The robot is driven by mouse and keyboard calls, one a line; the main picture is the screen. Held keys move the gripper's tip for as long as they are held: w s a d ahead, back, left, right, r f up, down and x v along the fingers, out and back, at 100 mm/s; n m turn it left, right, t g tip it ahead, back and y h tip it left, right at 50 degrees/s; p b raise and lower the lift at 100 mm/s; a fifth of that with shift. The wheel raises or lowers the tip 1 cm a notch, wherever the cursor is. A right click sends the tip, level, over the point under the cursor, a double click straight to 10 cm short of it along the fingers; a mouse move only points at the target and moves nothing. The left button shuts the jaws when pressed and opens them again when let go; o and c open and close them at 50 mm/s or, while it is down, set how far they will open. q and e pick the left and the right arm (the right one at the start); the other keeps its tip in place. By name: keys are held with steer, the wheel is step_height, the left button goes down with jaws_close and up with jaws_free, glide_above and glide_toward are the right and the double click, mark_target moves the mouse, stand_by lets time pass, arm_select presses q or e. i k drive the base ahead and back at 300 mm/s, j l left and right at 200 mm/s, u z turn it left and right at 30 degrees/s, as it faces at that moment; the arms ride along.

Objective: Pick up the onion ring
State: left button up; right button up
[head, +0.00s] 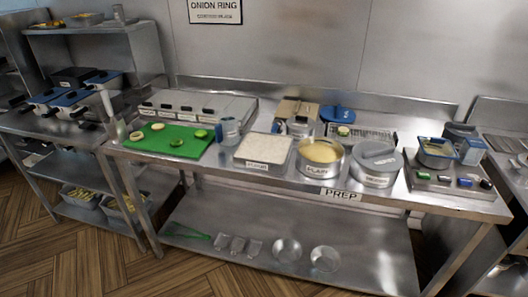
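Several small round pieces lie on a green cutting board (160,150) at the left of the steel prep table. Two are pale and ring-like: one pale ring (136,135) at the board's left and another pale ring (158,127) behind it. Two are green: a green piece (176,142) near the middle and a green piece (201,133) at the right. Another small pale-green round piece (344,131) is at the wire rack at the back. I cannot tell for sure which one is the onion ring. Neither of my grippers shows in the head view.
Right of the board stand a white-filled tray (265,150), a pot of yellowish batter (320,152) labelled PLAIN and a lidded pot (376,163). Lidded bins (195,106) line the back. A tray with a blue-handled container (437,150) is at the right. Fryer baskets (70,97) stand left.

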mark_target(132, 138)
steer(key=i+j+z, duration=0.1)
steer(key=j, duration=0.25)
steer(key=i+j+z, duration=0.1)
steer(key=i+j, duration=0.15)
steer(key=i+j+z, duration=0.1)
steer(key=j, duration=0.35)
